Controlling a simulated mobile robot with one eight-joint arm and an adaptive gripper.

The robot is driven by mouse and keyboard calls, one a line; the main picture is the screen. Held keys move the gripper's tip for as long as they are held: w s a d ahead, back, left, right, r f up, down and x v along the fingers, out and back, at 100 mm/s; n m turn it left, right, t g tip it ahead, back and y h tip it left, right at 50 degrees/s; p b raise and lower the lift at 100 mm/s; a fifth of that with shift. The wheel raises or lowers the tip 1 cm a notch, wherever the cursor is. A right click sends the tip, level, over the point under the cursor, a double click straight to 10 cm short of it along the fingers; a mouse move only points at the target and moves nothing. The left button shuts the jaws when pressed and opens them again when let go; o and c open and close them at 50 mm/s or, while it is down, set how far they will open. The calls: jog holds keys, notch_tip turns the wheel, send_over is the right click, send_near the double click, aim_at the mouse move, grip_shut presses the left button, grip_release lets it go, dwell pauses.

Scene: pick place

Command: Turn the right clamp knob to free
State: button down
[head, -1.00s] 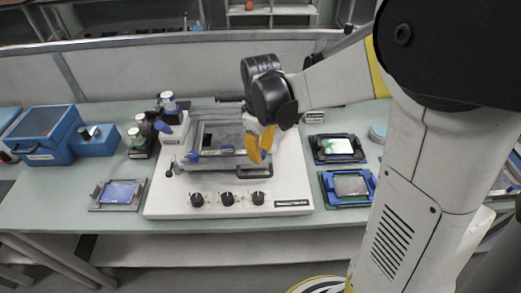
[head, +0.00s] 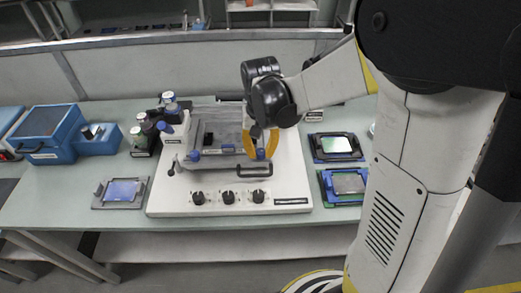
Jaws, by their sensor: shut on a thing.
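The right clamp knob (head: 261,155) is a small blue knob at the right front of the grey frame (head: 228,160) on the white machine. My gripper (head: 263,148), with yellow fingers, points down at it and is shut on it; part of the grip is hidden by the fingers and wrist. A matching blue left knob (head: 195,156) stands clear at the frame's left front. The knob's exact angle is too small to tell.
The white machine (head: 175,205) has a black handle (head: 254,170) and several black dials along its front. Blue-framed trays (head: 343,186) lie to the right, a grey tray (head: 121,191) to the left. Bottles (head: 139,138) and blue boxes (head: 50,134) stand further left.

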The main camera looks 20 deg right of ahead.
aim_at(260, 152)
jog(key=shift+s+m, duration=0.1)
jog(key=shift+m, duration=1.4)
jog(key=c, duration=1.2)
grip_release()
jog(key=shift+o, duration=0.2)
notch_tip(260, 152, up, 12)
